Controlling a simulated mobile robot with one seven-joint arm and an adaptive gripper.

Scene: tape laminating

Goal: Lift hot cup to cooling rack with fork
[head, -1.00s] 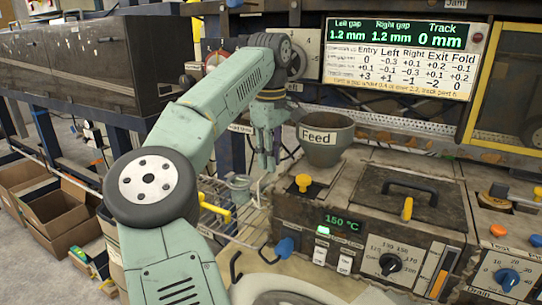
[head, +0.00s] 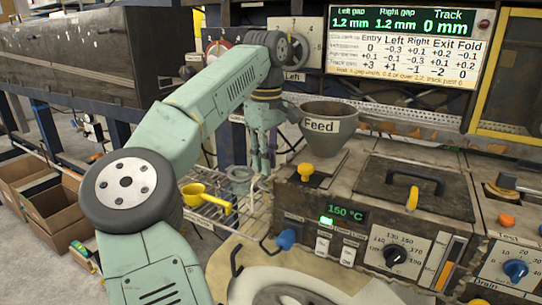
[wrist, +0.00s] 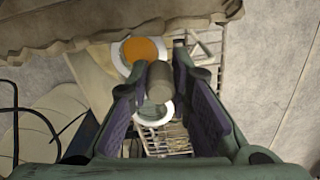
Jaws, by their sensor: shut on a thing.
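My gripper (head: 263,163) hangs over the back right of the wire cooling rack (head: 207,217). In the wrist view its jaws (wrist: 161,100) are closed around a grey-green cylinder (wrist: 160,82), which looks like the fork's handle; the fork's far end is not clear. Just beyond it is a white-rimmed round cup with orange contents (wrist: 142,50). A pale ring (wrist: 154,113) shows below the cylinder, over rack wires. In the head view a grey cup-like thing (head: 240,176) is at the rack, left of the fingertips. I cannot tell whether the fork touches a cup.
The Feed hopper (head: 329,128) stands close right of my gripper. The heater box (head: 350,205), reading 150 °C, is to the right. Cardboard boxes (head: 55,215) stand on the floor at left.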

